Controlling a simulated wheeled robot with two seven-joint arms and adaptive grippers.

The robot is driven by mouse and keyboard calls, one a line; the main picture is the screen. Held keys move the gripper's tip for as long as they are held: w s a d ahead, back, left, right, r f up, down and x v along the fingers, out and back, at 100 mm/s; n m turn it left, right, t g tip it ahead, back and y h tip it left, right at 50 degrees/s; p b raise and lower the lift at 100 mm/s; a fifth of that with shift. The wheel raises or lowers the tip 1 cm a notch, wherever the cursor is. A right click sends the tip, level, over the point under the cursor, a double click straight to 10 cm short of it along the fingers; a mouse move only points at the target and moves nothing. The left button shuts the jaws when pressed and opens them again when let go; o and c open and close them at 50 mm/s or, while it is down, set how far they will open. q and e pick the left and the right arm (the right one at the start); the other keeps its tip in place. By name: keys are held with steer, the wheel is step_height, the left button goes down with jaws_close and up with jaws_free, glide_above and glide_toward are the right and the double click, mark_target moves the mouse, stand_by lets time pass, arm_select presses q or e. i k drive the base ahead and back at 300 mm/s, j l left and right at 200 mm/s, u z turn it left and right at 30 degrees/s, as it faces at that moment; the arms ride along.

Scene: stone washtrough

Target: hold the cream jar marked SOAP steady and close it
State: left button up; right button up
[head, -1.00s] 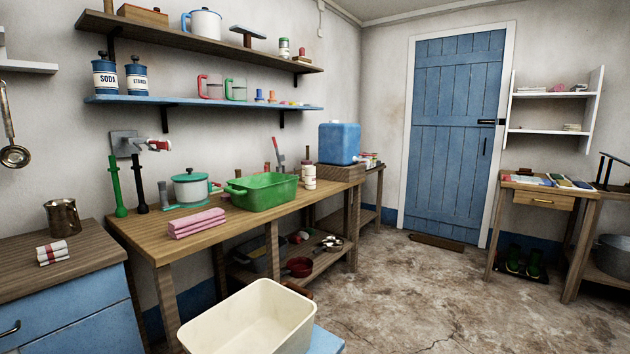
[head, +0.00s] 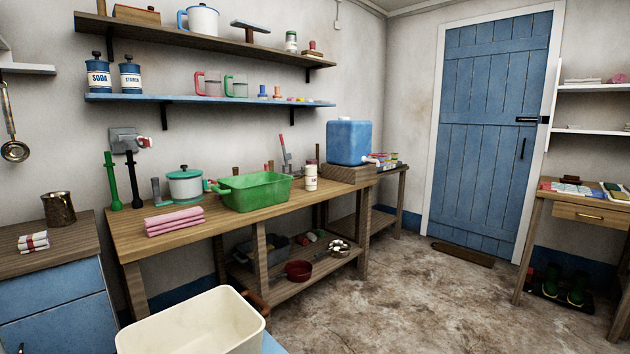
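A small cream jar (head: 311,178) stands upright on the wooden bench, just right of the green basin (head: 255,191). It has dark marking on its front, too small to read surely as SOAP. I cannot tell whether its top is open or covered, and I cannot pick out a separate lid for it. Neither of my grippers is in view.
A blue water container (head: 348,142) on a wooden block stands right of the jar. A lidded pot (head: 185,185) and folded pink cloths (head: 174,220) lie to the left. A cream tub (head: 190,325) is in the foreground. The floor (head: 400,300) at right is clear.

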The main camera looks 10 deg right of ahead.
mark_target(310, 171)
steer(key=i+l, duration=0.15)
steer(key=l, duration=0.2)
steer(key=i+l+u, duration=0.1)
steer(key=l, duration=0.2)
steer(key=i+l+u, duration=0.1)
steer(key=l, duration=0.25)
steer(key=i+l, duration=0.15)
steer(key=l, duration=0.2)
steer(key=i+l+u, duration=0.1)
steer(key=l, duration=0.25)
steer(key=i+l+u, duration=0.1)
steer(key=i+l, duration=0.2)
steer(key=i, duration=0.1)
